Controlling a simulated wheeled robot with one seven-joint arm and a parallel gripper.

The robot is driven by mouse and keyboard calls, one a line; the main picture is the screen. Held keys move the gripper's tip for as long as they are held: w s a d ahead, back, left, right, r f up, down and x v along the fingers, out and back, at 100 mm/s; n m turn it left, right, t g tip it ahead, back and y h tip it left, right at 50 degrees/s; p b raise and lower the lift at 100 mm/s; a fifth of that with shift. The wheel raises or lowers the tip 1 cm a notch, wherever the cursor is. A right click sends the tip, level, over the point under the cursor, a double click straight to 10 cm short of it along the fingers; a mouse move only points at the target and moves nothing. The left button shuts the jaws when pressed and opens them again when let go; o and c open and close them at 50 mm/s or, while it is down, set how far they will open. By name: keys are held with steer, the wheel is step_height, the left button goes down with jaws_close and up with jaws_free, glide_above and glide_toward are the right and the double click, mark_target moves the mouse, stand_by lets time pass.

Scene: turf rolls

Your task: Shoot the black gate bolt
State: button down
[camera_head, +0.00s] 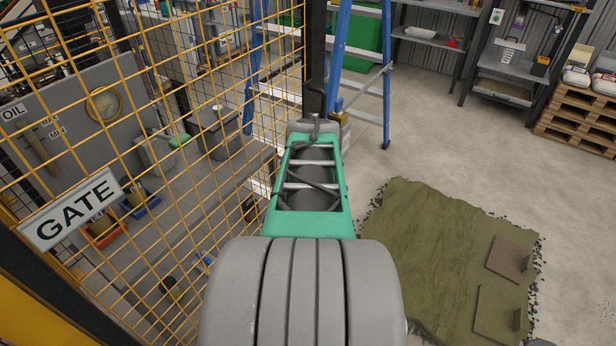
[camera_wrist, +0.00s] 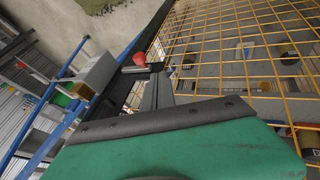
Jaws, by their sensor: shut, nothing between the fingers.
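The yellow mesh gate (camera_head: 190,130) with a GATE sign (camera_head: 75,210) stands at the left in the head view. Its dark upright post (camera_head: 314,60) rises beyond my arm. In the wrist view, a red knob (camera_wrist: 140,58) on dark metal, seemingly the bolt's handle, lies just past my fingertips. I cannot tell whether they touch it. A grey block with a brass-coloured face (camera_wrist: 92,75) is left of the knob. My gripper (camera_wrist: 157,92) is shut and empty beside the mesh. In the head view my arm hides most of the bolt and the fingers.
A blue ladder (camera_head: 355,60) stands behind the post. Shelves (camera_head: 510,60) and pallets (camera_head: 580,115) are at the back right. Open floor lies between.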

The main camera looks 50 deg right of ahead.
steer(key=w+d+f+p, duration=0.2)
steer(key=w+d+f, duration=0.2)
steer(key=d+f, duration=0.3)
steer(key=shift+d+f+p, duration=0.3)
steer(key=shift+f+p, duration=0.1)
steer(key=shift+f, duration=0.8)
steer(key=shift+w, duration=0.1)
